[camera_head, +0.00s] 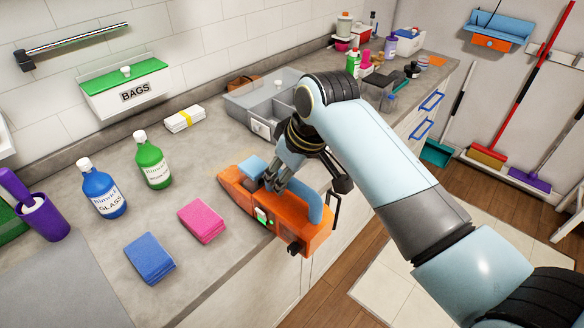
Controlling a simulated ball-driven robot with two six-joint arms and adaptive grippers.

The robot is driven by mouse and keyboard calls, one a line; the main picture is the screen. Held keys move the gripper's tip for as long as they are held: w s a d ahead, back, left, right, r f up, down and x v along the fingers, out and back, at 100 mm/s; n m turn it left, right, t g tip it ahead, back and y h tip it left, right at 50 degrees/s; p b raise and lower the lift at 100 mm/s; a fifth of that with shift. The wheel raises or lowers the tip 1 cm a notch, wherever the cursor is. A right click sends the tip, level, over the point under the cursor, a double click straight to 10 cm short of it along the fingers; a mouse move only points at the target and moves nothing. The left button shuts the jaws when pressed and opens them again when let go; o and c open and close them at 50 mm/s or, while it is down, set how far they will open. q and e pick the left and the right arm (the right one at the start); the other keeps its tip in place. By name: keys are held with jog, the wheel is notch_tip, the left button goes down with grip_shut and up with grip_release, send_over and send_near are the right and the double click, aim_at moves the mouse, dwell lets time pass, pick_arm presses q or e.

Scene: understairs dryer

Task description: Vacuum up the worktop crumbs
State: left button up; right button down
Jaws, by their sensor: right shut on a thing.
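An orange handheld vacuum (312,240) with a pale blue handle lies across the front edge of the grey worktop (190,247). Its nozzle points left and back over the worktop, and its rear end overhangs the edge. A small green light shows on its side. My right gripper (273,184) comes down from above and is shut on the vacuum; the fingers partly hide its upper part. I cannot tell whether the vacuum touches the worktop. My left gripper is not in view.
Pink cloths (202,222) and blue cloths (150,259) lie left of the vacuum. Blue (102,190) and green (152,162) bottles stand behind them. A grey divided tray (247,103) sits behind the gripper. Bare worktop lies between the cloths and nozzle.

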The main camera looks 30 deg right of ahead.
jog(key=shift+s+a+r, duration=0.1)
jog(key=shift+s+a, duration=0.15)
jog(key=shift+a, duration=0.6)
jog(key=shift+w+a, duration=0.25)
jog(key=shift+w, duration=0.4)
jog(key=shift+w+a, duration=0.2)
jog(key=shift+w, duration=0.45)
jog(key=shift+w+a, duration=0.25)
jog(key=shift+w, duration=0.4)
jog(key=shift+w+d, duration=2.35)
jog(key=shift+d, duration=4.25)
notch_tip(320, 180, up, 7)
